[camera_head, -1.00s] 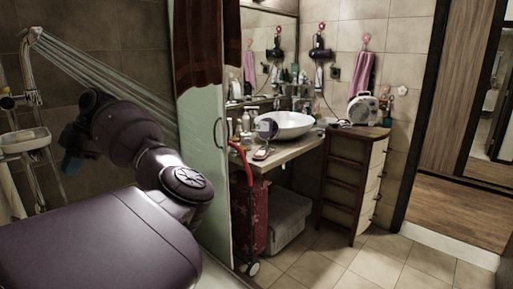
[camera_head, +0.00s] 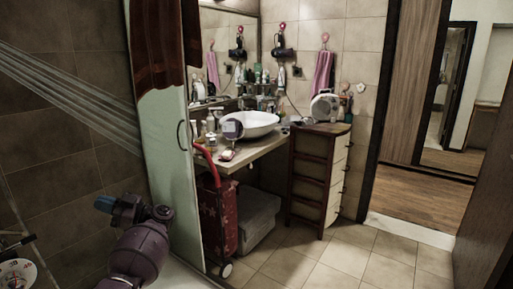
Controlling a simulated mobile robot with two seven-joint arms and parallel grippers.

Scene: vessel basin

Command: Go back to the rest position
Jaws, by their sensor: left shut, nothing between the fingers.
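My left gripper (camera_head: 104,203) shows at the lower left, at the end of my dark purple arm. My right gripper is not in view.
A white basin (camera_head: 252,124) sits on a counter (camera_head: 232,158). Below stand a red patterned trolley (camera_head: 217,222) and a grey box (camera_head: 258,218). A wooden drawer cabinet (camera_head: 320,170) is to the right. Tiled floor (camera_head: 350,255) is clear up to the doorway.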

